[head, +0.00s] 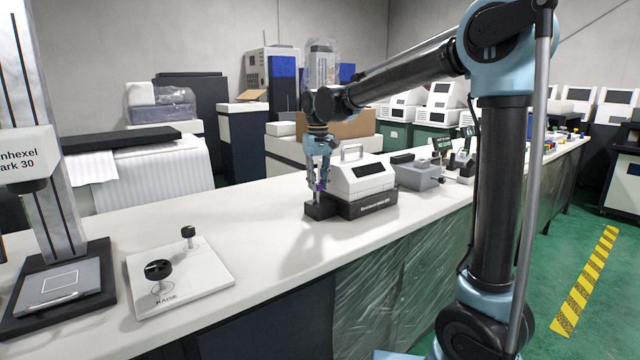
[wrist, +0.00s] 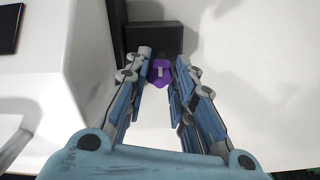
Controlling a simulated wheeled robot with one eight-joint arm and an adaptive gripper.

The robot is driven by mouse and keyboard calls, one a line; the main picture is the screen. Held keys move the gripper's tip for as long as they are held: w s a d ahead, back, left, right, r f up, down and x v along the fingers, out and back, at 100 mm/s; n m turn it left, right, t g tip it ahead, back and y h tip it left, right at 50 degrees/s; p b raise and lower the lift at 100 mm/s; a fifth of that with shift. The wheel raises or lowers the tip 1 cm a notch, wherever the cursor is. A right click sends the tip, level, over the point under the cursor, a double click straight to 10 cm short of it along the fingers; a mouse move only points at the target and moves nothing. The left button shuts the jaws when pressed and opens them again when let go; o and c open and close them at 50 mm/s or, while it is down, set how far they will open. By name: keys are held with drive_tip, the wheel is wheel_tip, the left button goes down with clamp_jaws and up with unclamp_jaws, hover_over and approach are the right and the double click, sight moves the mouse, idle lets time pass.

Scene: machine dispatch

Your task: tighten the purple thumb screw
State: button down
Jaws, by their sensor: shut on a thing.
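The purple thumb screw (wrist: 161,72) shows in the wrist view between my fingertips, with a pale mark on its top. It sits at the edge of a dark block (wrist: 152,38). My gripper (wrist: 160,78) is shut on the screw, one finger on each side. In the head view my gripper (head: 320,184) points down at the left end of a dark base (head: 345,208) under a white machine with a handle (head: 362,178). The screw is only a small purple spot there, mostly hidden by the fingers. How deep the screw sits cannot be told.
A white plate with black knobs (head: 205,272) and a tall stand with a dark base (head: 60,305) are on the bench at left. A grey box (head: 418,174) stands right of the white machine. The bench top (head: 265,225) between is clear.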

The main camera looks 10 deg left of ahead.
drive_tip(key=m, duration=0.4)
drive_tip(key=shift+w+r+m, duration=0.1)
drive_tip(key=shift+w+m, duration=0.05)
drive_tip(key=shift+m, duration=0.15)
drive_tip(key=m, duration=1.4)
drive_tip(key=shift+d+m, duration=0.1)
drive_tip(key=shift+m, duration=0.3)
drive_tip(key=c, duration=1.3)
unclamp_jaws()
drive_tip(key=shift+c, duration=0.2)
wheel_tip(320, 180, up, 12)
